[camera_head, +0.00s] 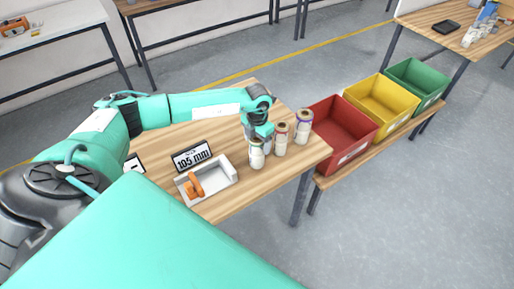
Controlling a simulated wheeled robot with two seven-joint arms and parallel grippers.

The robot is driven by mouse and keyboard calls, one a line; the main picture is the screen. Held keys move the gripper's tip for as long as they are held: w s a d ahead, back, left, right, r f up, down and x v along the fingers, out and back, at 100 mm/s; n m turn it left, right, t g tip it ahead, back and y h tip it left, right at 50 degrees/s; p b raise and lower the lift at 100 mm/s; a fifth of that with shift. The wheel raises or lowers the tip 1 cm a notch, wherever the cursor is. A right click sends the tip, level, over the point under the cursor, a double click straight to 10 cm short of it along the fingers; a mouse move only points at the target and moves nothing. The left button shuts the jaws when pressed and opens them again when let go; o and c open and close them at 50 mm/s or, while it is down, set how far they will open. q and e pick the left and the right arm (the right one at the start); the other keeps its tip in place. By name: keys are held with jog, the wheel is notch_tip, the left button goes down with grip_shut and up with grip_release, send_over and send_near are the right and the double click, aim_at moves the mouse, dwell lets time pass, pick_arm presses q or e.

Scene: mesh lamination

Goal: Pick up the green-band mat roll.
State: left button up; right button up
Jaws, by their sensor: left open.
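Several upright pale mat rolls stand in a row at the right end of the wooden table. The nearest roll (257,155) seems to be the green-band one, but its band is too small to tell for sure. Beside it stand a roll with a reddish band (281,139) and a roll with a bluish-purple band (304,127). My left gripper (264,138) is open and points down at the nearest roll, close to its top. The gripper hides part of that area, and I cannot tell whether it touches the roll. My right gripper is out of view.
A white tray (222,186) with an orange tool (195,187) sits left of the rolls, near a "105 mm" sign (191,155). Red (357,151), yellow (389,121) and green (424,94) bins stand on a low bench to the right.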

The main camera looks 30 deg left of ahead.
pick_arm(q)
jog(key=shift+f, duration=1.15)
jog(key=c, duration=1.2)
jog(key=shift+r, duration=0.1)
